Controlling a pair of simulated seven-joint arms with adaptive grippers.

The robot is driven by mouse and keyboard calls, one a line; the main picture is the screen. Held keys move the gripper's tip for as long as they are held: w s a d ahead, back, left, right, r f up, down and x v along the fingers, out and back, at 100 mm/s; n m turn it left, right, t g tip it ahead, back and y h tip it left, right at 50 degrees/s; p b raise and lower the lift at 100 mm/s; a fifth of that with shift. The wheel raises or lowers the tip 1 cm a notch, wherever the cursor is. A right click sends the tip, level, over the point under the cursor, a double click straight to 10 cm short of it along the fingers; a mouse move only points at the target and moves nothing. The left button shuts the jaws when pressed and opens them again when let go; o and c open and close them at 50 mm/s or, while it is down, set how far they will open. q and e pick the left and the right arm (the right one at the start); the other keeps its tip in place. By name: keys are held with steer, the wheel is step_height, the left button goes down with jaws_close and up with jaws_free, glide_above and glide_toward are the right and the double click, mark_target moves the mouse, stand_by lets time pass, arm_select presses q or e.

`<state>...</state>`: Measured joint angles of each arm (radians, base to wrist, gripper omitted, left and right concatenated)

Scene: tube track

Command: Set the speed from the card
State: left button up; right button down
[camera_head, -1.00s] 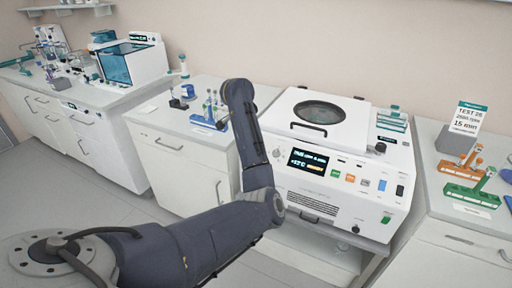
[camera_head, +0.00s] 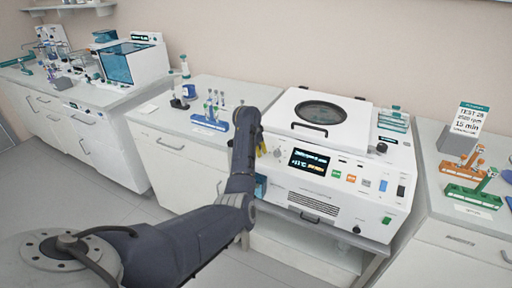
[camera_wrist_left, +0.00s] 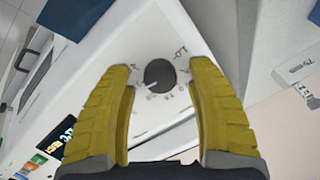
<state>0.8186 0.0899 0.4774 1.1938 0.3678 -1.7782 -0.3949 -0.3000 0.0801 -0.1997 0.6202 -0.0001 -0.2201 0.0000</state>
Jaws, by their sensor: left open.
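The white centrifuge (camera_head: 345,192) stands at the middle right, with its lid shut and its dark display (camera_head: 309,159) lit. A black round knob with a white pointer line (camera_wrist_left: 159,75) sits on its white panel, with printed marks such as "LO" around it. My left gripper (camera_head: 262,149) is at the left end of the front panel. In the left wrist view its yellow fingers (camera_wrist_left: 160,84) are open on both sides of the knob, with gaps between. The card (camera_head: 468,119) stands at the right, reading "TEST 28", an rpm line too small to read surely, and "15 min". My right gripper is out of view.
A green rack (camera_head: 472,196) and orange pieces (camera_head: 464,167) stand below the card on the right bench. A blue tube rack (camera_head: 210,123) is on the counter left of my arm.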

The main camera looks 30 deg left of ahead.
arm_select(q)
steer(key=shift+o, duration=0.2)
steer(key=shift+f, duration=0.15)
jaws_close()
stand_by(0.3)
